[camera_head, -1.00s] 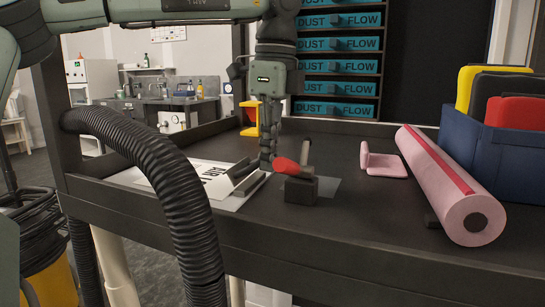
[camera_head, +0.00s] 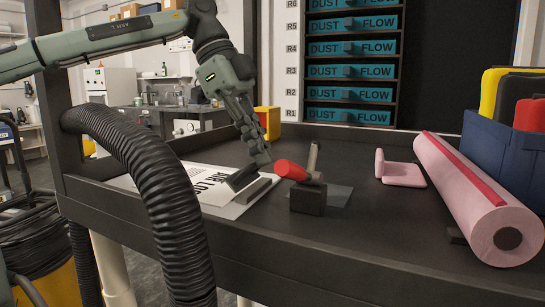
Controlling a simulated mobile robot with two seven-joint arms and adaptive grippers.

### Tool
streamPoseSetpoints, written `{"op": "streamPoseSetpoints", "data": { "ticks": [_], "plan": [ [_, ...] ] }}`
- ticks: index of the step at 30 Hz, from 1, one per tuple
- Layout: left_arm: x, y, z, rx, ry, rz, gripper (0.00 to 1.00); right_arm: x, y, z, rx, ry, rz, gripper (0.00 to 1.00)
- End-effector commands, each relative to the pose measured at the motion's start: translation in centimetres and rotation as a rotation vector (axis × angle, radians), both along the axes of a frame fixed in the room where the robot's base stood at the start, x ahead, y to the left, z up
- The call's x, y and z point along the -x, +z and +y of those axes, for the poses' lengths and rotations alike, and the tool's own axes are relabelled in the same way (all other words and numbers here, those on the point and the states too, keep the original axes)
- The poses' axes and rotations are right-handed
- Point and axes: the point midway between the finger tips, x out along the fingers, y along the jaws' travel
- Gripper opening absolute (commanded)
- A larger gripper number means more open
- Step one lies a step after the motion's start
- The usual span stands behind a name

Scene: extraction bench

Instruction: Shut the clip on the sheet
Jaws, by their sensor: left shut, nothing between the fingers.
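A white sheet (camera_head: 207,192) with black printed letters lies on the dark bench top, partly behind the black ribbed hose. A dark grey clip (camera_head: 252,191) sits at the sheet's right edge. It shows as two bars, the rear one raised at a slant; I cannot tell how far open it is. My left gripper (camera_head: 262,160) comes down slanted from the upper left, its fingers shut and empty. Its tips are just above and behind the clip's right end; contact cannot be told. My right gripper is not in view.
A red-handled clamp on a black block (camera_head: 308,199) stands close right of the clip. A pink angled piece (camera_head: 400,174), a pink roll (camera_head: 480,205) and a blue bin (camera_head: 500,150) are further right. The ribbed hose (camera_head: 165,190) crosses the front left.

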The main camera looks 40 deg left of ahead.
Motion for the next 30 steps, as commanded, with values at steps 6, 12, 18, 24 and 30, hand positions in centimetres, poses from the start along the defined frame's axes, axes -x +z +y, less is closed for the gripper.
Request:
{"op": "streamPoseSetpoints", "data": {
  "ticks": [6,12,18,24,30],
  "plan": [
    [0.4,0.1,1.5,0.191,0.001,-0.057,0.00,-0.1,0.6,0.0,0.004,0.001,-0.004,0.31],
    [0.8,0.2,2.6,0.349,-0.001,-0.104,0.00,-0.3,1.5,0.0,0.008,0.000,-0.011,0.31],
    [1.1,0.0,3.5,0.347,0.000,-0.099,0.00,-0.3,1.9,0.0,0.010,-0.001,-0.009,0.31],
    [1.2,-0.2,4.1,0.345,0.000,-0.099,0.00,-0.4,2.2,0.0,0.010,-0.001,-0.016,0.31],
    [1.3,-0.3,4.4,0.344,0.001,-0.098,0.00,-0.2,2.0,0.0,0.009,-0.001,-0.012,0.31]
  ]
}}
